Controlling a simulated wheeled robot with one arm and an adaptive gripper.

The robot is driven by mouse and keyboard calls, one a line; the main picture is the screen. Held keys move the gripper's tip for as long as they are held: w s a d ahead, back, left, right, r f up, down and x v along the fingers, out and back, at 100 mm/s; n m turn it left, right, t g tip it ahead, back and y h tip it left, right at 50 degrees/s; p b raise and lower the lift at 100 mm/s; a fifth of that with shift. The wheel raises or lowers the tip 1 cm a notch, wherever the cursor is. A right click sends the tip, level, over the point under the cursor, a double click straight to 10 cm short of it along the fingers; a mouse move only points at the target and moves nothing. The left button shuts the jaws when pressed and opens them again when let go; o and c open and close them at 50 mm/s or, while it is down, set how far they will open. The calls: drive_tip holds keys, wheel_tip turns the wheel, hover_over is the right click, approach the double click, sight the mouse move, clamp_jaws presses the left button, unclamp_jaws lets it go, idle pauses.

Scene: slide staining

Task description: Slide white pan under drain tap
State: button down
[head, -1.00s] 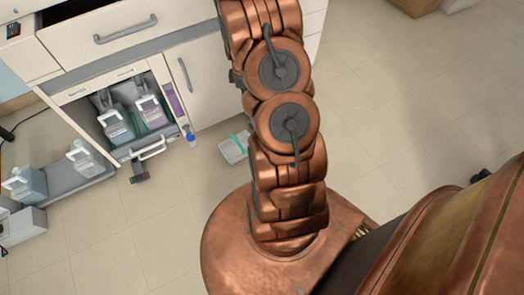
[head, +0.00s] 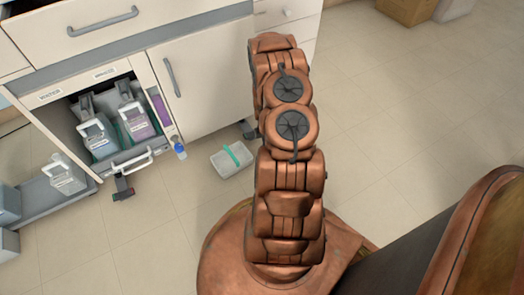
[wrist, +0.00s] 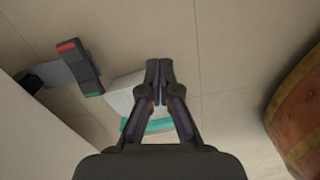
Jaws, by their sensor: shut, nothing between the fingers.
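The white pan (head: 222,167), a shallow pale tray with a green strip across it, lies on the floor just in front of the cabinet's right part. In the wrist view the pan (wrist: 124,93) is partly hidden behind my gripper's left finger, with its green strip lower down. My gripper (wrist: 160,66) is shut and empty, its fingertips overlapping the pan's right side in the picture; I cannot tell whether they touch it. A small blue-and-white fitting (head: 180,150), possibly the drain tap, hangs at the open bay's lower right corner.
The white cabinet (head: 205,75) has an open bay with several labelled containers on a pull-out tray. A pedal with red and green ends (wrist: 80,68) lies left of the pan. Floor (head: 150,235) in front is clear.

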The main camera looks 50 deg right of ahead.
wheel_tip(320, 180, down, 10)
drive_tip(key=b, duration=0.5)
drive_tip(key=shift+a+r, duration=0.1)
drive_tip(key=shift+r, duration=0.05)
drive_tip(key=shift+w+a+r+b, duration=0.25)
drive_tip(key=shift+w+a, duration=0.15)
drive_tip(key=shift+a, duration=0.1)
drive_tip(key=shift+w+a+r+b, duration=0.1)
drive_tip(key=shift+w+a+b, duration=0.1)
drive_tip(key=shift+w+a, duration=0.45)
drive_tip(key=shift+a, duration=0.5)
drive_tip(key=shift+r, duration=0.1)
